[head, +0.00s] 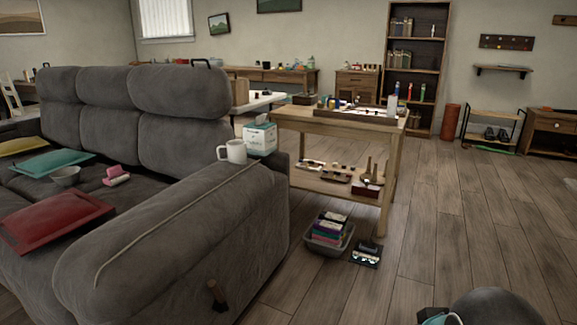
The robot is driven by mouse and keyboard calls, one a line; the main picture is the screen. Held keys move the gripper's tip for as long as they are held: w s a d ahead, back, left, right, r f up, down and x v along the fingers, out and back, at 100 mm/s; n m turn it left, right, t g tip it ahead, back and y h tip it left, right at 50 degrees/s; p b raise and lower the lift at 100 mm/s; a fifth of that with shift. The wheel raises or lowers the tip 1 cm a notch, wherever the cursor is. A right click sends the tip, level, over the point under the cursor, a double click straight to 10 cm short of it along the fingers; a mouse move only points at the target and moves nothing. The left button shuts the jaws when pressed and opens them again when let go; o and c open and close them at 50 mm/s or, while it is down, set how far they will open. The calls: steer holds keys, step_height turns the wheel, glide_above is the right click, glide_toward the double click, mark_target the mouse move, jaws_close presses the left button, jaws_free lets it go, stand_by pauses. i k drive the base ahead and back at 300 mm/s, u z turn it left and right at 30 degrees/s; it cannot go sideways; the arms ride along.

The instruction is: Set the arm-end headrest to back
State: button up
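The grey sofa (190,205) fills the left side of the head view, with its near arm towards me. It has three padded headrests along its back: a far one (58,85), a middle one (103,88) and the arm-end one (180,90). The arm-end headrest is upright above its back cushion and looks larger, being closest. I cannot tell its exact tilt. A small dark loop (201,62) shows above and behind its top edge.
A white mug (232,151) and a tissue box (260,139) stand by the sofa arm's back end. A wooden table (330,123) with a lower shelf stands behind, a grey bin (330,237) on the floor before it.

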mark_target(179, 90)
steer(key=i, duration=2.3)
steer(key=u, duration=2.6)
steer(key=i, duration=0.3)
steer(key=z, duration=1.95)
